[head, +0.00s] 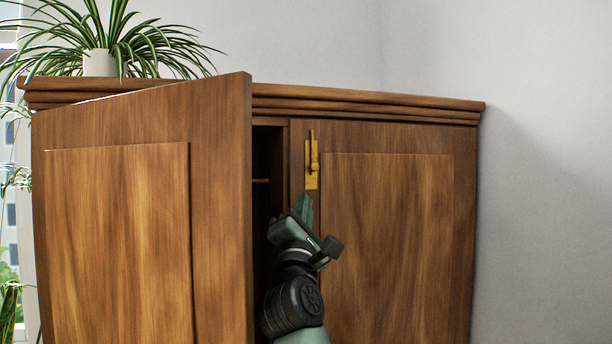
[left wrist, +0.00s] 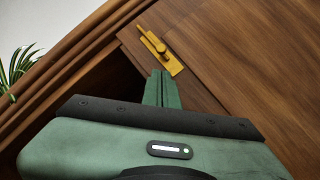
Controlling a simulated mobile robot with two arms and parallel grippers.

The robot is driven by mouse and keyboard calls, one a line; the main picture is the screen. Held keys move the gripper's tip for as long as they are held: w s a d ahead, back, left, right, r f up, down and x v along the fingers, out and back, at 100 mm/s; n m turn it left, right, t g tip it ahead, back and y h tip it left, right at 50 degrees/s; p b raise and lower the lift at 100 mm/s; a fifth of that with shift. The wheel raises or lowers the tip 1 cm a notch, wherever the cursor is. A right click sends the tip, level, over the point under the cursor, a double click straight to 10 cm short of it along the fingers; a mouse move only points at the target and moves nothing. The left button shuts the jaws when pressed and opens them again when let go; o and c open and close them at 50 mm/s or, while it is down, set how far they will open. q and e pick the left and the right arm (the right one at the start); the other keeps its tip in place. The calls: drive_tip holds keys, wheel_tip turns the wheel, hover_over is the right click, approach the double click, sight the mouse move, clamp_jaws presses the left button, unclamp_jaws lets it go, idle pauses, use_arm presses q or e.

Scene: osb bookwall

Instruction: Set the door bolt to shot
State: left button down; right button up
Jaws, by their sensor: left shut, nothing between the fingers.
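The brass door bolt (head: 312,165) is mounted upright near the top inner edge of the right cabinet door (head: 390,240). Its rod reaches up above the plate and a small knob sticks out at mid-height. The bolt also shows in the left wrist view (left wrist: 161,50), tilted. My left gripper (head: 304,204) is just below the bolt plate, pointing up, its fingers closed and empty. In the left wrist view its fingertips (left wrist: 162,76) lie just short of the plate's lower end; I cannot tell whether they touch. My right gripper is not in view.
The left cabinet door (head: 120,240) stands open, its edge close to the left of my arm. A dark gap into the cabinet shows beside it. A potted spider plant (head: 100,63) stands on top. The area right of the bolt is clear.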

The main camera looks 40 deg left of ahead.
use_arm(q)
drive_tip(key=shift+d, duration=0.1)
drive_tip(key=p, duration=0.5)
approach(314, 167)
drive_tip(key=w+a+r, duration=0.2)
drive_tip(key=w+a, duration=0.2)
drive_tip(key=shift+w+p, duration=0.35)
drive_tip(key=shift+w, duration=0.05)
